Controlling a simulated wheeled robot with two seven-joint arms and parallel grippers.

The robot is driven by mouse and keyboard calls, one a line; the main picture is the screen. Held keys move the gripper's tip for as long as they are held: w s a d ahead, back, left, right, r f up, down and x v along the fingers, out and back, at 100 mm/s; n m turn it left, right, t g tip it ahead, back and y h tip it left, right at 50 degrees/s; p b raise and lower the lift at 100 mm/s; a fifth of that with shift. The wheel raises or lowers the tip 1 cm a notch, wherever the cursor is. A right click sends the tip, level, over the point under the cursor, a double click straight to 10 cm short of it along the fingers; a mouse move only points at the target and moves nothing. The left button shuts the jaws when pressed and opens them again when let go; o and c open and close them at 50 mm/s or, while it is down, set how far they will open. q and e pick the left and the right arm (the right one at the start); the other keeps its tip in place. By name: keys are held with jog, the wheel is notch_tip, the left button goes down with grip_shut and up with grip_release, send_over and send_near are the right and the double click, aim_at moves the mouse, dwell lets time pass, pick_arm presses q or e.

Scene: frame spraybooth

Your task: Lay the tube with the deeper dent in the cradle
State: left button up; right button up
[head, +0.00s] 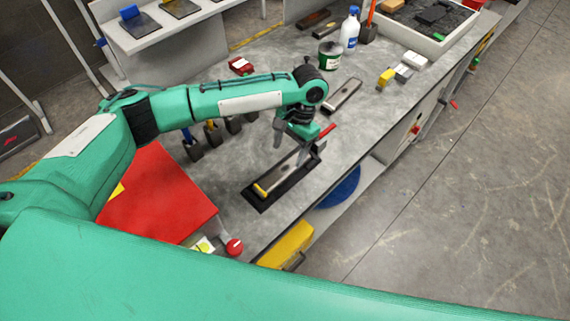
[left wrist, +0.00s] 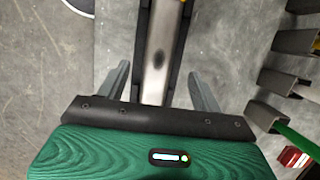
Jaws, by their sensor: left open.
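A grey metal tube (head: 282,177) with a yellow end lies in a black cradle (head: 252,197) near the bench's front edge. In the left wrist view this tube (left wrist: 164,25) shows one dark oval dent on its upper face. A second grey tube (head: 344,94) lies on a dark base farther back; a dent on it is too small to tell. My left gripper (head: 290,153) is open above the far part of the cradled tube. In the left wrist view my left gripper (left wrist: 159,72) has one finger on each side of the tube, apart from it. My right gripper is out of view.
A red panel (head: 158,198) and a red button (head: 234,247) are at the near left. Bare bench top lies between the tubes and the front edge.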

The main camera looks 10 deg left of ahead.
pick_arm(q)
jog(key=b+v, duration=0.1)
jog(key=v, duration=0.4)
dwell(0.4)
